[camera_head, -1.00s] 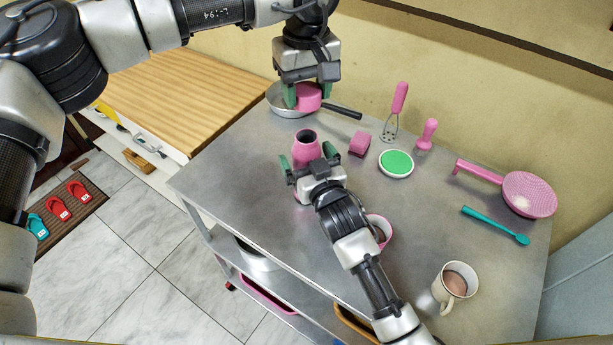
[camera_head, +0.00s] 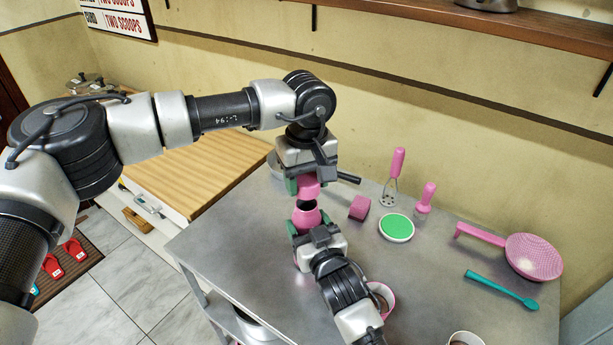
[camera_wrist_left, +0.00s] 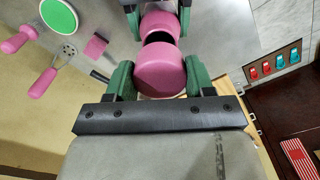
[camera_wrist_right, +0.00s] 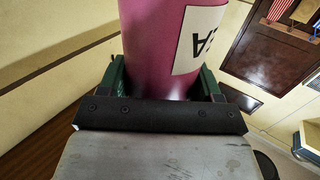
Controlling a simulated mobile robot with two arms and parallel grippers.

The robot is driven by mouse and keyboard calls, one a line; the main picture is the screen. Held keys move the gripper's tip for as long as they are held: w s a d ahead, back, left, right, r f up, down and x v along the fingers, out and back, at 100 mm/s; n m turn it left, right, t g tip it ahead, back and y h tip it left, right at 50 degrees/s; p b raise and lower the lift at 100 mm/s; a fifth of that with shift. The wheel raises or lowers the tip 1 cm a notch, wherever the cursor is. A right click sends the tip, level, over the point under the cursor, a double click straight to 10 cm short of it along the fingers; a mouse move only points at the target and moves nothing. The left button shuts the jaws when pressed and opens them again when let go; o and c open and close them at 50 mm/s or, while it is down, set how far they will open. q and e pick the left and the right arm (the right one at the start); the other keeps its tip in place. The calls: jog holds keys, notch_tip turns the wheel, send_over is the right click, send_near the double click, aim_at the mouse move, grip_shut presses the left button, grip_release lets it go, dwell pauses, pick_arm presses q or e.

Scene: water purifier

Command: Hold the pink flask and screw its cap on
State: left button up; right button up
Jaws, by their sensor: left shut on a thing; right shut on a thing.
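My left gripper (camera_head: 306,187) is shut on the pink cap (camera_head: 308,190). The cap is held just above the flask's dark mouth. The left wrist view shows the cap (camera_wrist_left: 162,72) between green fingers, with the flask (camera_wrist_left: 160,24) close behind it. In the head view a small gap seems to show between cap and flask; contact cannot be told.
On the metal table (camera_head: 440,262) are a pink block (camera_head: 359,207), a green-topped round dish (camera_head: 396,227), a masher (camera_head: 393,180), a pink-handled tool (camera_head: 426,197), a pink strainer (camera_head: 533,257), a teal spoon (camera_head: 503,289) and mugs. A pan sits behind my left gripper.

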pick_arm(q)
jog(key=shift+f, duration=0.3)
jog(key=shift+f, duration=0.8)
jog(key=shift+f, duration=0.6)
pick_arm(e)
grip_shut()
pick_arm(q)
jog(key=m, duration=0.5)
jog(key=shift+m, duration=0.4)
jog(key=m, duration=0.7)
jog(key=shift+m, duration=0.3)
jog(key=o, duration=0.9)
